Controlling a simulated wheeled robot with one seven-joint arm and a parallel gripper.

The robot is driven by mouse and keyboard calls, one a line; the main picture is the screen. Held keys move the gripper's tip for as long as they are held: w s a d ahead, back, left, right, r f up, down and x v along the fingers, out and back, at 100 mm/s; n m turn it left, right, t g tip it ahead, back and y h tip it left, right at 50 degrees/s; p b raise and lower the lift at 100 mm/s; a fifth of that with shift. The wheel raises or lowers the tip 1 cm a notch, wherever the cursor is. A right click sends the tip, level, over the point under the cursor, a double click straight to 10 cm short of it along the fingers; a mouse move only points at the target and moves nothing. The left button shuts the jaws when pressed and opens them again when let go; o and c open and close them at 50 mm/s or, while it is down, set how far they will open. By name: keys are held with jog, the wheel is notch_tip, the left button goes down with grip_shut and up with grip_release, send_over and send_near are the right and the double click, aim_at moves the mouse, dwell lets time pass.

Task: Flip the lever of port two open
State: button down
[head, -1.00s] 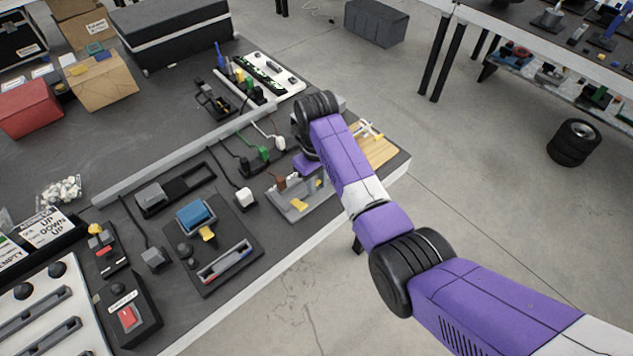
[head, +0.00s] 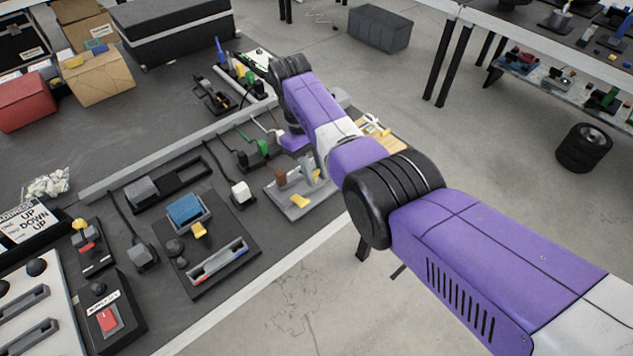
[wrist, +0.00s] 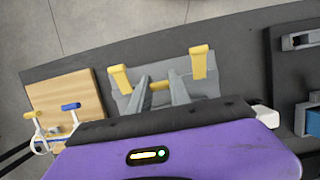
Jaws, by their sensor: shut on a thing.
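A grey port plate (wrist: 216,84) has yellow levers on it. In the wrist view, one raised lever (wrist: 120,78) is at the left and another (wrist: 198,64) at the right. A middle yellow lever (wrist: 160,86) sits low between my fingers. My gripper (wrist: 161,84) is shut on this middle lever, one grey finger on each side. No port numbers are readable. My arm hides part of the plate, and the grip is not clear there.
A wooden board (wrist: 68,95) with white-and-coloured taps lies beside the plate in the wrist view. A white plug (head: 241,192) and a panel with a blue block (head: 187,210) are left of the plate in the head view. The table's edge is close.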

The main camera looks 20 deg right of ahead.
jog(key=shift+w, duration=0.1)
dwell(0.3)
jog(key=c, duration=1.2)
grip_release()
jog(key=b+v, duration=0.1)
jog(key=v, duration=0.6)
jog(key=shift+w+r+b, duration=0.25)
jog(key=shift+r+b, duration=0.15)
